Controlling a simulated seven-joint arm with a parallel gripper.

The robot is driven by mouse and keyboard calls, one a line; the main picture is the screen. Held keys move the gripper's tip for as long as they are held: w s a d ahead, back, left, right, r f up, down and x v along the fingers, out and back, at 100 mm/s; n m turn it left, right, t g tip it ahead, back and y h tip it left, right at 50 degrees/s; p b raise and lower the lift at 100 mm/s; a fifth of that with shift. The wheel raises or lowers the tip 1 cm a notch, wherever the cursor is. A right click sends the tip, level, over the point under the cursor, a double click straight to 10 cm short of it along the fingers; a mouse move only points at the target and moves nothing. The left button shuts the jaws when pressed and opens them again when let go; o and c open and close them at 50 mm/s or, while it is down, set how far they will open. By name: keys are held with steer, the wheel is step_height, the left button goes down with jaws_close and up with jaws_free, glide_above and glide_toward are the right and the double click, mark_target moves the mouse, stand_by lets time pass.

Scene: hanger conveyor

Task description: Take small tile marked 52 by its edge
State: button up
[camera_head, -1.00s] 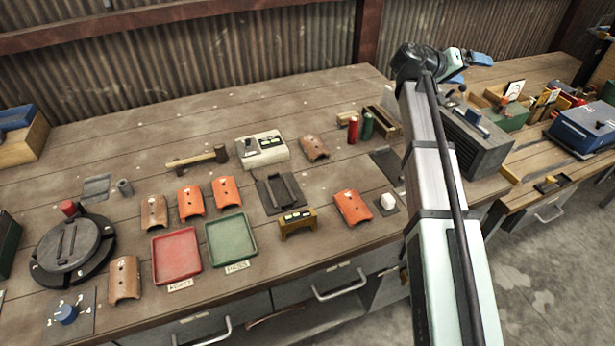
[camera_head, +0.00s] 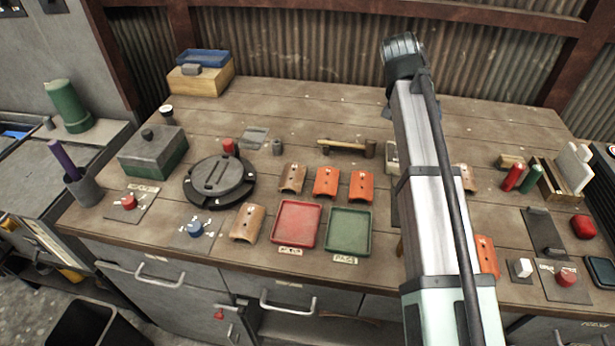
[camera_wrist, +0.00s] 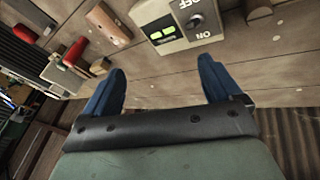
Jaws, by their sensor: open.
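Several small curved tiles lie on the bench in the head view. Three form a row: a tan tile (camera_head: 292,178), an orange tile (camera_head: 326,182) and another orange tile (camera_head: 361,186). A tan tile (camera_head: 247,222) lies left of the red tray. An orange tile (camera_head: 487,255) and a brownish tile (camera_head: 465,176) are partly hidden behind my arm. Their numbers are too small to read, so I cannot tell which is 52. In the wrist view my gripper (camera_wrist: 162,82) is open and empty above the bench; a brownish tile (camera_wrist: 106,24) lies beyond its left finger.
A red tray (camera_head: 274,239) and a green tray (camera_head: 327,246) stand near the front edge. A round dark fixture (camera_head: 208,197) is left of the tiles. A switch box (camera_wrist: 152,10) lies ahead of the fingers. Red and green cylinders (camera_head: 534,175) stand at right.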

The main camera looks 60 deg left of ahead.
steer(key=s+a+n+g+y, duration=0.1)
steer(key=s+a, duration=0.3)
steer(key=s, duration=0.3)
steer(key=s+a+n+g, duration=0.1)
steer(key=s+a+g, duration=0.1)
steer(key=s+a, duration=0.45)
steer(key=n+g, duration=0.2)
glide_above(292, 174)
step_height(292, 174, down, 13)
steer(key=shift+f, duration=0.2)
steer(key=shift+c, duration=0.3)
steer(key=c, duration=1.1)
steer(key=shift+r, duration=0.1)
steer(key=shift+c, duration=0.2)
